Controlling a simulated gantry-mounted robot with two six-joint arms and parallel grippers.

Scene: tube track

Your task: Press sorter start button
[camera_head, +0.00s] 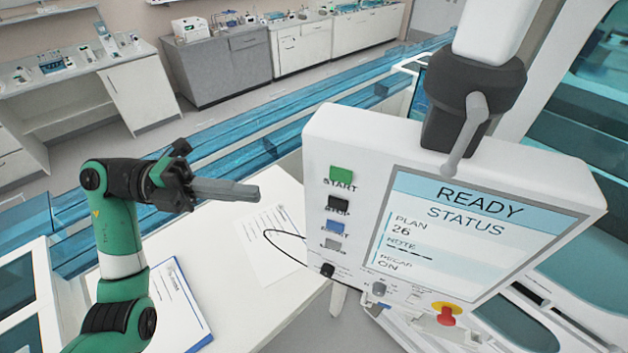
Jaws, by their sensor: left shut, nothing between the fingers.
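The sorter's control panel (450,190) hangs at the right from a jointed mount. Its green START button (341,174) is at the panel's upper left, above a black STOP button (338,203), a blue button (335,227) and a grey button (333,243). The screen (470,235) reads READY, STATUS, PLAN 26. My left gripper (258,192) is shut and empty. Its fingers point right toward the panel, left of the START button and slightly lower in the picture, with a visible gap between. My right gripper is not in view.
A white table (225,260) lies below my left arm, with a paper sheet (268,240) and a clipboard (178,305) on it. A black cable (283,245) loops beside the panel. A red knob (446,316) sits on the panel's lower edge. Blue track (240,140) runs behind.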

